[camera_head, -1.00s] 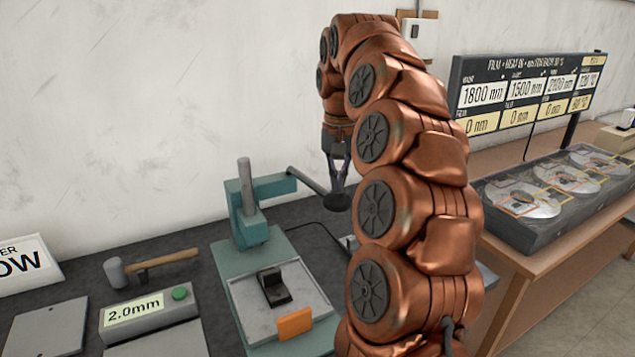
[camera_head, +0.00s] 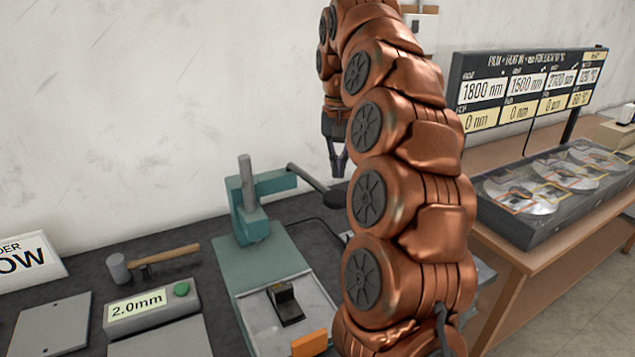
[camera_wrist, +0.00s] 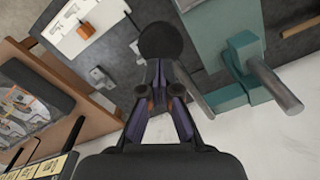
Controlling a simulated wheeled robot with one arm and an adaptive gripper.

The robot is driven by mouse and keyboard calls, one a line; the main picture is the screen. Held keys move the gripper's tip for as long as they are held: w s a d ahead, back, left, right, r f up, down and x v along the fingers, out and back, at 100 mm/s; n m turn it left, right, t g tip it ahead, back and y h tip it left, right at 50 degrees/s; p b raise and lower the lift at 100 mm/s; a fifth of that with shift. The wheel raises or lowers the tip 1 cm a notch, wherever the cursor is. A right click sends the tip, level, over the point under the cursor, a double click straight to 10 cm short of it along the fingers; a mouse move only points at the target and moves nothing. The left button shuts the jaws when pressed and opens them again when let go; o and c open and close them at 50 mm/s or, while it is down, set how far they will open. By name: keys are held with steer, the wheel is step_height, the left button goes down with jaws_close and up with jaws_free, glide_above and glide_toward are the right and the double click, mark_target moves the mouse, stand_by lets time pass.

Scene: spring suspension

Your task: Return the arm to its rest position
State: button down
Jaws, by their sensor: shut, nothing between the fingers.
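My copper-coloured arm (camera_head: 412,200) rises through the middle of the head view and bends over at the top. My gripper (camera_head: 338,174) hangs from its far end, pointing down, with its fingers shut and nothing between them. It is above the bench, near the press lever's dark round knob. In the wrist view my gripper (camera_wrist: 163,68) shows its dark fingers close together, with the black knob (camera_wrist: 160,42) just beyond the tips in the picture. Whether they touch cannot be told.
A teal lever press (camera_head: 248,215) stands left of my arm, with a dark block (camera_head: 286,303) on its plate. A hammer (camera_head: 160,258) and a gauge labelled 2.0mm (camera_head: 150,306) lie further left. A display board (camera_head: 525,88) and a disc case (camera_head: 505,225) are on the right.

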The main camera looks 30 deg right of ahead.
stand_by(0.3)
steer(key=s+a+f+n, duration=0.2)
steer(key=s+a+n, duration=0.1)
steer(key=s+a, duration=0.3)
steer(key=s+a+f+n, duration=0.2)
steer(key=s+a+f, duration=0.15)
steer(key=a, duration=0.55)
steer(key=s+a+f, duration=0.2)
steer(key=s+f, duration=0.2)
steer(key=s, duration=0.3)
steer(key=s+a+f+n+g, duration=0.1)
steer(key=s+a+f, duration=0.1)
steer(key=s+f, duration=0.2)
steer(key=s+a+f+n, duration=0.1)
steer(key=s+f, duration=0.3)
steer(key=s, duration=0.6)
steer(key=shift+a+g, duration=0.4)
steer(key=shift+a, duration=0.1)
